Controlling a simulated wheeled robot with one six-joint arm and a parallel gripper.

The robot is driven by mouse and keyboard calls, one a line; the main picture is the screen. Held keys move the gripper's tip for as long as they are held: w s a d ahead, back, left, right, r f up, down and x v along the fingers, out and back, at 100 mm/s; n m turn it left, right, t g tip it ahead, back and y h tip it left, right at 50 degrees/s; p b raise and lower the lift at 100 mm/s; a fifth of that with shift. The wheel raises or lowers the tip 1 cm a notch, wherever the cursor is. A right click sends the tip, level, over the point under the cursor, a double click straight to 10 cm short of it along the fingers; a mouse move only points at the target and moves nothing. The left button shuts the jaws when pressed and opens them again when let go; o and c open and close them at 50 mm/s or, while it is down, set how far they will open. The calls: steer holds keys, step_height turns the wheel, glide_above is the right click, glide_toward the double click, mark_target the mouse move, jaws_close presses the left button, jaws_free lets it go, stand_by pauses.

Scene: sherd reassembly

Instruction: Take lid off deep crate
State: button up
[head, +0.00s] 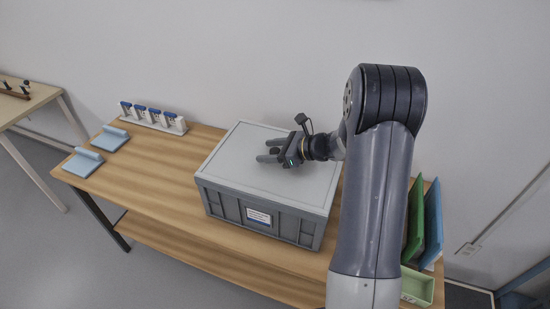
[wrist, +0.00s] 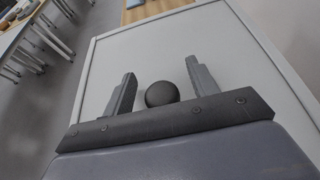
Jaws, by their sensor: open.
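The deep crate (head: 275,219) is a grey box with a white and blue label on its front wall, standing on the wooden table. Its flat light grey lid (head: 240,160) is on top, covering the opening; the inside is hidden. In the wrist view the lid (wrist: 150,50) fills the middle, with a round dark knob (wrist: 162,94) standing on it. My gripper (head: 262,154) is over the lid. In the wrist view my gripper (wrist: 160,85) is open, with one finger on each side of the knob and a gap on both sides. In the head view the knob is hidden.
A white rack (head: 153,118) with several blue-topped pieces stands at the table's back left, near two light blue objects (head: 110,138). Green and blue panels (head: 432,225) stand upright at the right, by a green tray (head: 417,287). Bare table (head: 160,175) lies left of the crate.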

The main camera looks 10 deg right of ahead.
steer(key=shift+c, duration=0.3)
jaws_close()
stand_by(0.4)
